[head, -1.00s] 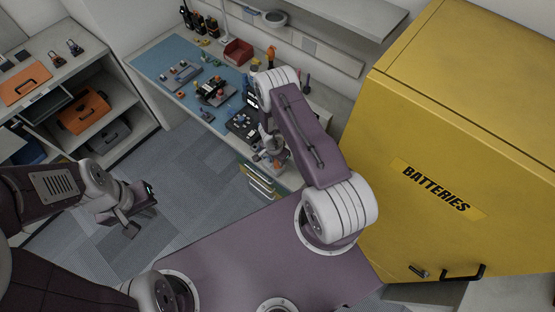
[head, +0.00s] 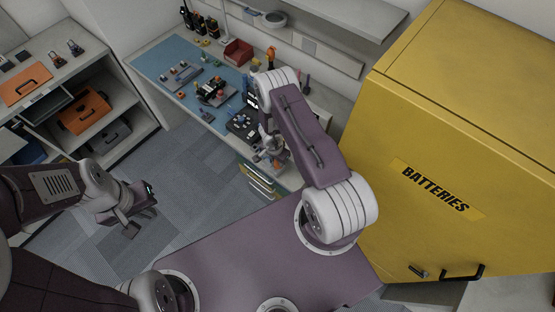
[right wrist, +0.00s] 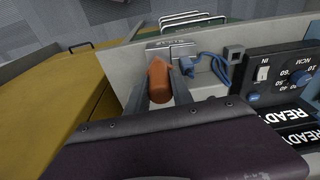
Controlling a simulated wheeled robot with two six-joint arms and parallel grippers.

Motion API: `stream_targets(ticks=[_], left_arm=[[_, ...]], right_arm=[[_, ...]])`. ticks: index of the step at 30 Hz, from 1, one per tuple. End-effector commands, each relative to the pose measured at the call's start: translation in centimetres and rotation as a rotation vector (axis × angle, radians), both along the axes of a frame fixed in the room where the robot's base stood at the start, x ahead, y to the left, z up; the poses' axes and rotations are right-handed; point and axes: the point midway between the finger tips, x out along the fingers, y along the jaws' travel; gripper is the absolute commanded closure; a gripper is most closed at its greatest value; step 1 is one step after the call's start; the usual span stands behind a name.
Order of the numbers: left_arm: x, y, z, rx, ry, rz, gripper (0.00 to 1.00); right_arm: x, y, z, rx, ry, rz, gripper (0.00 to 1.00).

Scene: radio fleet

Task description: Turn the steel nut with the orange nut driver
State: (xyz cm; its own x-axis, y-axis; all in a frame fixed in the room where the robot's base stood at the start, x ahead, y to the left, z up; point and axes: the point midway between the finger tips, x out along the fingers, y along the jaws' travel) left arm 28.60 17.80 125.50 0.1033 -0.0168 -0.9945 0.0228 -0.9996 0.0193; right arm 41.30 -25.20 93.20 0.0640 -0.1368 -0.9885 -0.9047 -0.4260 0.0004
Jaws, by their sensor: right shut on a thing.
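The orange nut driver (right wrist: 159,82) stands between the fingers of my right gripper (right wrist: 158,92) in the right wrist view. The gripper is shut on its orange handle. The driver points towards a small light steel plate (right wrist: 157,52) with lettering at the bench edge. The steel nut is not visible, and I cannot tell whether the driver's tip touches it. In the head view my right gripper (head: 270,153) is low over the bench's near edge, partly covered by its own arm. My left gripper (head: 142,210) hangs open and empty over the floor.
A blue-handled part (right wrist: 188,66) with a cable lies right of the plate. A dark box (right wrist: 275,75) with a dial and READY labels stands further right. The bench's blue mat (head: 165,60) holds several tools and radios. A yellow BATTERIES cabinet (head: 450,120) stands close on the right.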

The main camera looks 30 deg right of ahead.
Motion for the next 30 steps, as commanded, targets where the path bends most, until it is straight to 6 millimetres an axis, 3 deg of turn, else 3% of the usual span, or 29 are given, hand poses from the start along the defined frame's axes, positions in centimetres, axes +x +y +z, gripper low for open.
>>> stream_targets(ticks=[30], left_arm=[[0.0,0.0,-0.56,0.0,0.0,0.0,1.0]], right_arm=[[0.04,-0.01,-0.82,0.0,0.0,0.0,1.0]])
